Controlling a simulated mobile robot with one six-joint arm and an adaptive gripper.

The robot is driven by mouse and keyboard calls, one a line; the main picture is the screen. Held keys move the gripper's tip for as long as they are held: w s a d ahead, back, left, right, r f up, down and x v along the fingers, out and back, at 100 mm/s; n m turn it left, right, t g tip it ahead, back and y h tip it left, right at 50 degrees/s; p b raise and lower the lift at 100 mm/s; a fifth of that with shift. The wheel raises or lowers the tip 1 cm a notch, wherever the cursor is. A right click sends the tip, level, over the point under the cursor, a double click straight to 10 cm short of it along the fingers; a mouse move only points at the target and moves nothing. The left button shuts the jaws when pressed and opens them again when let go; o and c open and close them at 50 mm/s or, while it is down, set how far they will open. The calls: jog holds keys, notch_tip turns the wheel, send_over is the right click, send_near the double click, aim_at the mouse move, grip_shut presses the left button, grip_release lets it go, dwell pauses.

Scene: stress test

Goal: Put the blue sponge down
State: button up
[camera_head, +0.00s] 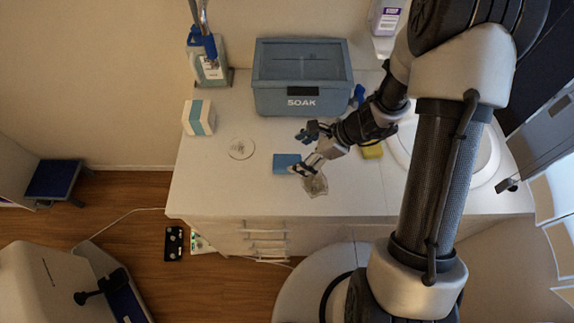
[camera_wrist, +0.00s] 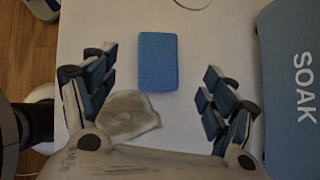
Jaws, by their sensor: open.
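The blue sponge (camera_head: 287,164) lies flat on the white counter. In the wrist view the sponge (camera_wrist: 158,57) is a blue rectangle, just beyond the fingertips and between their lines. My gripper (camera_head: 309,151) is low over the counter, next to the sponge. In the wrist view my gripper (camera_wrist: 151,72) has its two fingers spread wide, with nothing between them touching either one. The sponge stands apart from both fingers.
A blue SOAK bin (camera_head: 302,98) stands at the back. A yellow sponge (camera_head: 372,150) and a sink (camera_head: 487,160) are to the right.

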aim_at(287, 161)
jog(key=b+x, duration=0.2)
jog(key=x, duration=0.3)
jog(key=shift+f, duration=0.45)
jog(key=shift+c, duration=0.5)
jog(key=c, duration=1.1)
jog(key=shift+r, duration=0.1)
